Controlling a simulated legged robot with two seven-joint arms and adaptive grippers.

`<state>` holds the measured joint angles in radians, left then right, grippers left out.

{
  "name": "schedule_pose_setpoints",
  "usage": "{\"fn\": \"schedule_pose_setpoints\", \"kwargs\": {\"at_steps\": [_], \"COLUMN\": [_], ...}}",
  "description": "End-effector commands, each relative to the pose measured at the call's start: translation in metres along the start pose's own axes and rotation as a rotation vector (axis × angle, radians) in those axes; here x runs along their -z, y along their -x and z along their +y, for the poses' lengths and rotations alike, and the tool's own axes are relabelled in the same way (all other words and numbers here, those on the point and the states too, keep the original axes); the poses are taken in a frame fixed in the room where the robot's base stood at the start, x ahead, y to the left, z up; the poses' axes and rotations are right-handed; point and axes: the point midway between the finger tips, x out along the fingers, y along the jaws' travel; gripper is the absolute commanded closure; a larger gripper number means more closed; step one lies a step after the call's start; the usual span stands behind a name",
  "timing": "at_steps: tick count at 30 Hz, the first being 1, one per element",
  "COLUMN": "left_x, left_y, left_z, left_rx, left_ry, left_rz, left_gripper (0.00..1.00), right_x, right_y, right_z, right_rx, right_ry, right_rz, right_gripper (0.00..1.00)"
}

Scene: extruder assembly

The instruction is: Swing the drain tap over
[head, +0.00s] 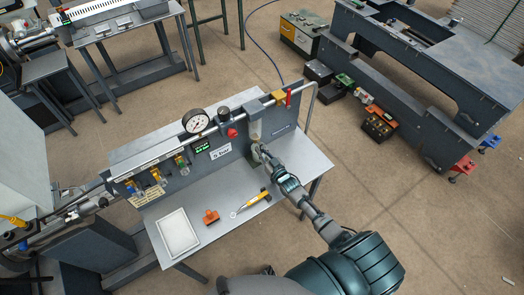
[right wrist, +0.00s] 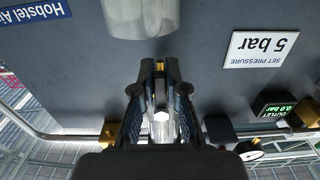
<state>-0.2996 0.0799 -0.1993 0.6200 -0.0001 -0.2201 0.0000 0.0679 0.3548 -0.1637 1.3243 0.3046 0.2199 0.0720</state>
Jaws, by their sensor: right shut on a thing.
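My right gripper (head: 260,152) reaches the front of the grey panel, just under the pale filter bowl (head: 254,130). In the right wrist view, which is upside down, the fingers of my right gripper (right wrist: 160,80) are close together around a small brass-coloured part (right wrist: 159,66), which looks like the drain tap. The clear bowl (right wrist: 140,16) shows just beyond the fingertips. The fingers hide most of the tap, so I cannot tell which way it is turned. In the head view the tap is hidden by my gripper. My left gripper is not in view.
The panel carries a round gauge (head: 195,121), a red knob (head: 232,132) and a green display (head: 203,146). On the bench below lie a white tray (head: 178,233), an orange item (head: 211,217) and a yellow-handled tool (head: 250,203). A pipe (right wrist: 65,136) runs along the panel.

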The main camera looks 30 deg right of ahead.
Motion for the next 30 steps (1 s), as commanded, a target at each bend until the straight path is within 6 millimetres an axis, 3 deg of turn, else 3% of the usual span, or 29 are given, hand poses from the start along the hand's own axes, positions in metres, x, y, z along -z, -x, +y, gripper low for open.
{"fn": "schedule_pose_setpoints", "kwargs": {"at_steps": [12,13,15,16,25,30], "left_x": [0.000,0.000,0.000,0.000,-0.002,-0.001], "left_y": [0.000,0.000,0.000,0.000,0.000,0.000], "left_z": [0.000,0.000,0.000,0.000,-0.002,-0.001], "left_rx": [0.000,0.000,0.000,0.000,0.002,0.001], "left_ry": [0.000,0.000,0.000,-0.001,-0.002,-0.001], "left_rz": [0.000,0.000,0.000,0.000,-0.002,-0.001], "left_gripper": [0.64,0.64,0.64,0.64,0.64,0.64], "right_x": [0.004,0.004,0.004,0.003,0.001,-0.001], "right_y": [-0.001,-0.001,-0.001,-0.001,0.001,0.022], "right_z": [0.001,0.001,0.001,0.001,0.001,0.001], "right_rx": [0.000,0.000,-0.001,-0.001,-0.001,0.000], "right_ry": [-0.009,-0.009,-0.008,-0.008,-0.007,-0.008], "right_rz": [0.009,0.009,0.009,0.008,0.004,0.001], "right_gripper": [1.00,0.80,0.63,0.61,0.61,0.61]}}
